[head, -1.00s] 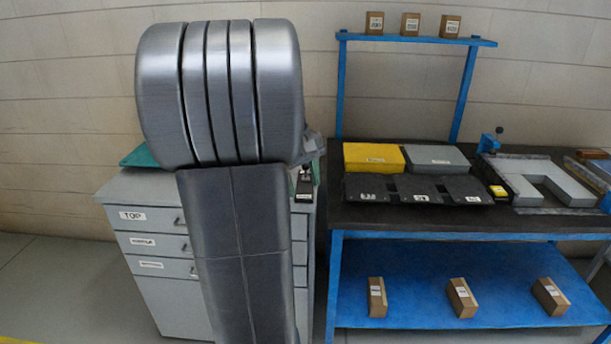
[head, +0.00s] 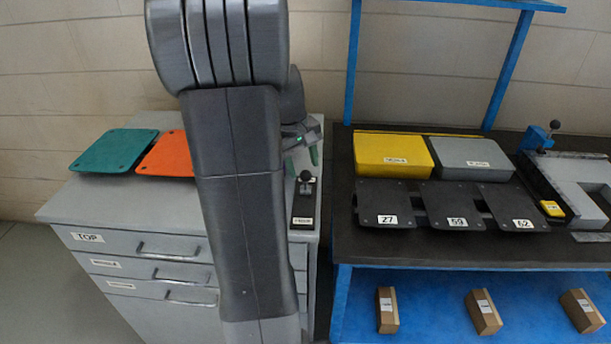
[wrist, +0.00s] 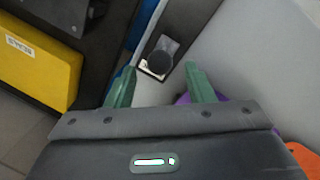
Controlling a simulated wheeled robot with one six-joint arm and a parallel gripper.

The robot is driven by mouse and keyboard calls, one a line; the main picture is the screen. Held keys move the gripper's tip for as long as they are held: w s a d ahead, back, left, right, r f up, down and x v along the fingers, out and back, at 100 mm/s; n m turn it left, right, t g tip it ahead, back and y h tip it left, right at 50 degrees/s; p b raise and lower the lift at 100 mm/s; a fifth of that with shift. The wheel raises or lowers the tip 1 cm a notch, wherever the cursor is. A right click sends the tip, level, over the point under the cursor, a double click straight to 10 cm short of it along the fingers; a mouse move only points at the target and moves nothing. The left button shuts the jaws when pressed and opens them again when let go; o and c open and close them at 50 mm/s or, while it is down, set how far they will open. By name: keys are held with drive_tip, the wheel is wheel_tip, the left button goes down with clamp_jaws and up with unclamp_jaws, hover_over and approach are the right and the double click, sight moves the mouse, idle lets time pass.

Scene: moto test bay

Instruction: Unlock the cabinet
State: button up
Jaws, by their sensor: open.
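The grey cabinet (head: 120,262) stands at the left with labelled, handled drawers, the upper one marked TOP; all look shut. A black plate with a dark round-topped knob (head: 305,183) sits on the right of its top, with a small white label in front. My gripper (head: 302,162) is open, its green fingers pointing down just above and behind the knob in the head view. In the wrist view, the knob (wrist: 159,62) shows beyond and roughly between the fingertips of my gripper (wrist: 158,78), apparently untouched. My arm hides part of the cabinet front.
A teal panel (head: 113,150) and an orange panel (head: 168,155) lie on the cabinet top. The dark workbench (head: 400,240) at the right holds a yellow box (head: 394,157), a grey box (head: 472,160) and black numbered plates (head: 452,207). A purple thing (wrist: 183,99) is mostly hidden.

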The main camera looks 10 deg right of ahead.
sight(305, 171)
drive_tip(key=shift+w+d+f, duration=0.1)
drive_tip(key=shift+d+f, duration=0.15)
drive_tip(key=shift+f, duration=0.85)
drive_tip(key=shift+d+f, duration=0.2)
drive_tip(key=shift+f, duration=0.9)
drive_tip(key=shift+c, duration=0.2)
